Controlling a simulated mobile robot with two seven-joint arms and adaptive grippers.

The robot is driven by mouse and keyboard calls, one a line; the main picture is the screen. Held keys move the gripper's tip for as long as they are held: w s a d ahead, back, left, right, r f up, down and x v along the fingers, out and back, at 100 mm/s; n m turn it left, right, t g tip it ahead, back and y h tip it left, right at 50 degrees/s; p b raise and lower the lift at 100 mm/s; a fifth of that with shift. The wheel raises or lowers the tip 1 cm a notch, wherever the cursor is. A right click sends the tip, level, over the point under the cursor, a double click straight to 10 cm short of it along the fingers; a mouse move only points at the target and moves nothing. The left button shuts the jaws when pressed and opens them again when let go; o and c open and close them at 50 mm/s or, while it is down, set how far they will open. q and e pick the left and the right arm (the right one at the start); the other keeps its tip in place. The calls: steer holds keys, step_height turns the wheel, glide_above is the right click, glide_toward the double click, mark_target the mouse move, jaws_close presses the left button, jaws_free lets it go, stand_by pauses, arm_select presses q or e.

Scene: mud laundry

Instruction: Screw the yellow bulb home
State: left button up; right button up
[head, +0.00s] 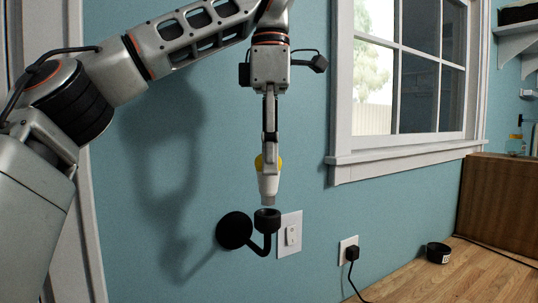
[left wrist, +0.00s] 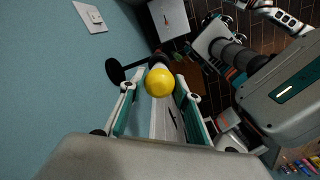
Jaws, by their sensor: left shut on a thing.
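The yellow bulb (head: 259,162) is held upright with its base pointing down; its globe also shows in the left wrist view (left wrist: 159,82). My left gripper (head: 268,180) points straight down and is shut on the bulb, hiding much of it in the head view. In the left wrist view its two fingers flank the globe. The black lamp socket (head: 267,221) opens upward on a curved arm from a round wall plate (head: 234,231). The bulb's base is just above the socket, roughly in line, with a small gap in the head view. My right gripper is not in view.
A white switch plate (head: 290,234) is on the blue wall just right of the socket. An outlet with a black plug (head: 351,253) is farther right. A window sill (head: 400,160) juts out at upper right. A black roll (head: 438,253) lies on the wooden counter (head: 420,280).

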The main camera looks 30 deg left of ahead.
arm_select(q)
steer(key=shift+f, duration=0.15)
stand_by(0.8)
steer(key=shift+f, duration=0.35)
steer(key=shift+f, duration=0.95)
stand_by(3.1)
steer(key=shift+m, duration=1.5)
steer(key=shift+r+m, duration=0.1)
steer(key=shift+m, duration=1.4)
steer(key=shift+s+m, duration=0.1)
steer(key=shift+m, duration=1.4)
